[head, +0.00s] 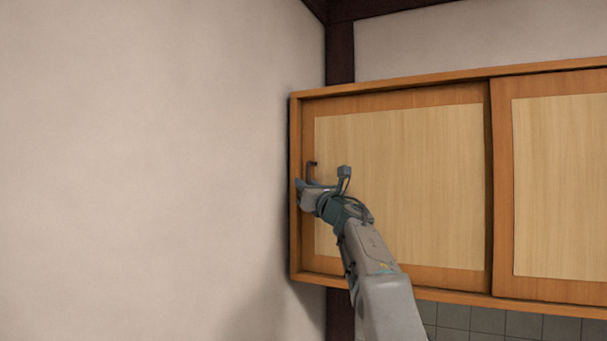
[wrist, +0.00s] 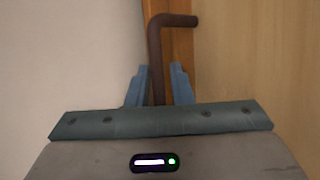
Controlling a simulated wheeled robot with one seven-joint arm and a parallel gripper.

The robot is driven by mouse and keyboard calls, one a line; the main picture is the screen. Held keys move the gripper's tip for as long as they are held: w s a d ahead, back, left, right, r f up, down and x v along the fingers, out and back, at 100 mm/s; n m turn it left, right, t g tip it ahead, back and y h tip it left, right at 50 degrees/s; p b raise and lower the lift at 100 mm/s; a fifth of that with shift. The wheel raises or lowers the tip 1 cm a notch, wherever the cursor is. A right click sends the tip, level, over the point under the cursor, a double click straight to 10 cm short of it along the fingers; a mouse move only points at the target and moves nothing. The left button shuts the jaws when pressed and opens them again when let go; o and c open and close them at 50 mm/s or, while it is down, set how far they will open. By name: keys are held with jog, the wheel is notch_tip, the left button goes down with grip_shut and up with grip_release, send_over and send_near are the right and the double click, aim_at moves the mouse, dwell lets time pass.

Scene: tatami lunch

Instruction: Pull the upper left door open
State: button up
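The upper left door (head: 400,185) is a pale wood panel in an orange-brown frame, and it sits closed in the wall cabinet. Its dark bent handle (head: 312,166) is near the door's left edge. In the wrist view the handle (wrist: 157,50) runs down between the two blue fingers of my gripper (wrist: 159,82), with its top bending right. The fingers look apart, with a gap on each side of the handle. In the head view my gripper (head: 307,187) is at the handle's lower part, which it hides. Contact cannot be told.
A plain wall (head: 150,170) stands close on the left of the cabinet. A second door (head: 560,185) is on the right. Grey tiles (head: 487,320) and a dark post show below the cabinet. The space in front of the door is clear except for my arm.

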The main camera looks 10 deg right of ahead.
jog(key=shift+w+a+r, duration=0.2)
jog(key=shift+w, duration=0.35)
jog(key=shift+a, duration=0.1)
grip_shut()
jog(key=shift+s, duration=0.1)
